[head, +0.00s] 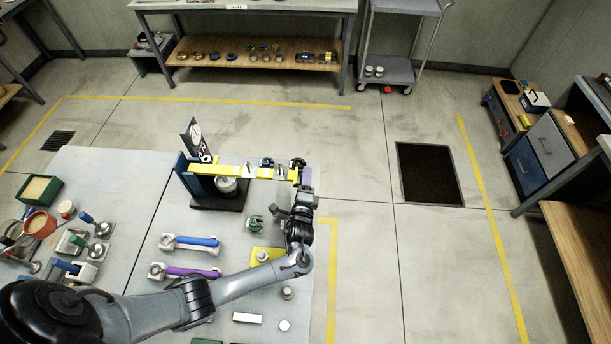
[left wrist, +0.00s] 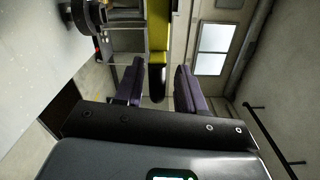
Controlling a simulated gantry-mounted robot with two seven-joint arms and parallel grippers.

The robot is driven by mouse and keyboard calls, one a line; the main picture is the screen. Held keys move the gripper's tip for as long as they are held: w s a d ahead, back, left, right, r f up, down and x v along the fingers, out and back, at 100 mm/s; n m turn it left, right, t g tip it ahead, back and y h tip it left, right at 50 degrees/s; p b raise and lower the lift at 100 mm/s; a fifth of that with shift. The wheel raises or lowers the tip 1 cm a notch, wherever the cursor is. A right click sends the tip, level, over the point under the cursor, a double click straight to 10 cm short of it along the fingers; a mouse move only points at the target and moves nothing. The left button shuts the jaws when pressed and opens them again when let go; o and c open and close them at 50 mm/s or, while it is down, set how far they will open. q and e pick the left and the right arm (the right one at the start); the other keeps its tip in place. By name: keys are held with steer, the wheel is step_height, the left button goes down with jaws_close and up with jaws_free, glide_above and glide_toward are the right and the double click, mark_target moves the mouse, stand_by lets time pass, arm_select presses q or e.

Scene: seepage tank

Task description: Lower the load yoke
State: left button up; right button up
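A long yellow bar (head: 232,170), seemingly the load yoke, lies roughly level across a stand (head: 183,172) with a blue post and dark base. A grey cylinder (head: 227,185) sits under the bar on that base. My left gripper (head: 302,178) is at the bar's right end, its purple fingers partly hidden by the wrist. In the left wrist view the yellow bar (left wrist: 157,35) runs to a dark end between the fingers of my left gripper (left wrist: 157,86). Narrow gaps show on both sides, so the fingers are open around it. My right gripper is not in view.
The grey table (head: 130,190) holds a blue-handled tool (head: 190,242), a purple-handled one (head: 185,271), a small green part (head: 254,222) and several metal weights. A green box (head: 40,190) and a red bowl (head: 40,224) stand at left. Open floor lies right of the table.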

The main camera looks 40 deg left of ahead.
arm_select(q)
steer(key=v, duration=0.9)
steer(key=shift+s+d, duration=0.2)
steer(key=shift+s, duration=0.15)
steer(key=s+d+f+n+g+h, duration=0.2)
steer(key=s+d+n+g+h, duration=0.4)
steer(key=s+d+n+h, duration=0.15)
steer(key=s+a+r+n+g+h, duration=0.1)
steer(key=s+r+n+g+h, duration=0.45)
steer(key=s, duration=0.75)
step_height(320, 180, up, 16)
steer(key=s+m+y+p, duration=0.1)
steer(key=y+p, duration=0.2)
steer(key=p, duration=1)
steer(key=shift+a+m+p, duration=0.15)
steer(key=shift+m+p, duration=0.15)
steer(key=shift+p, duration=0.1)
